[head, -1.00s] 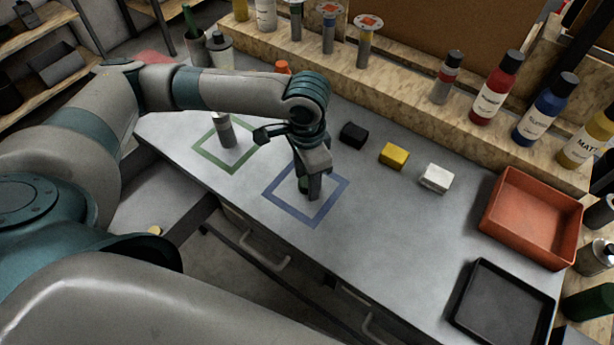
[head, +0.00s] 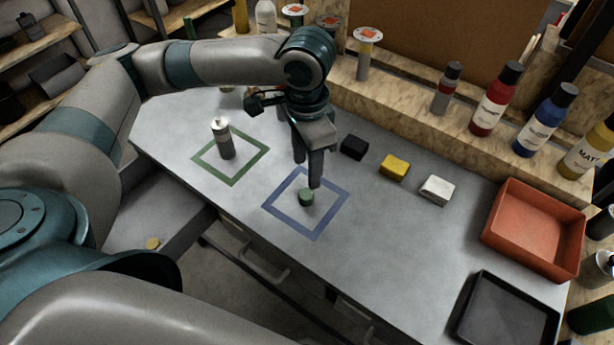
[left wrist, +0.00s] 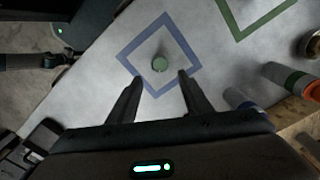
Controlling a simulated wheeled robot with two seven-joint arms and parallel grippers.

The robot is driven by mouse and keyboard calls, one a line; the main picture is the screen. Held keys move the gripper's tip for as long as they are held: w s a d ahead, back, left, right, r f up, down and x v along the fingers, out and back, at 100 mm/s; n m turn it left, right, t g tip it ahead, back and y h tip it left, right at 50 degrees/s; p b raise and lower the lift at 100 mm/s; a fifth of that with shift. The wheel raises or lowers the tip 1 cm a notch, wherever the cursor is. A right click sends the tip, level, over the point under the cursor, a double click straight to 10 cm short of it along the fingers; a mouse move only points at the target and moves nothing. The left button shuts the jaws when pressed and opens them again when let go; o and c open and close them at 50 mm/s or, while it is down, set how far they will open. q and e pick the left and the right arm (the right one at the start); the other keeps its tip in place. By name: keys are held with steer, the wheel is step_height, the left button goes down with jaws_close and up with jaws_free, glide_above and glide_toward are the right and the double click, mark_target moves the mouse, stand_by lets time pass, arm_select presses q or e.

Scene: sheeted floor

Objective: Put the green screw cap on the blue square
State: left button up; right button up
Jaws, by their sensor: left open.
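The green screw cap (head: 306,197) lies on the table inside the outline of the blue square (head: 276,222). In the left wrist view the cap (left wrist: 160,64) sits near the middle of the blue square (left wrist: 126,55), clear of its lines. My left gripper (head: 309,172) is open and empty, above and just behind the cap; its two fingers (left wrist: 157,92) show apart in the left wrist view, with the cap beyond their tips. My right gripper is not in view.
A grey bottle without a green cap (head: 224,140) stands in the green square (head: 234,182). Black, yellow (head: 394,167) and white blocks lie to the right. A red bin (head: 530,228) and black tray (head: 506,312) are at far right. Bottles line the back shelf.

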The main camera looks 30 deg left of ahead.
arm_select(q)
step_height(320, 180, up, 3)
steer(key=shift+f, duration=0.15)
stand_by(0.4)
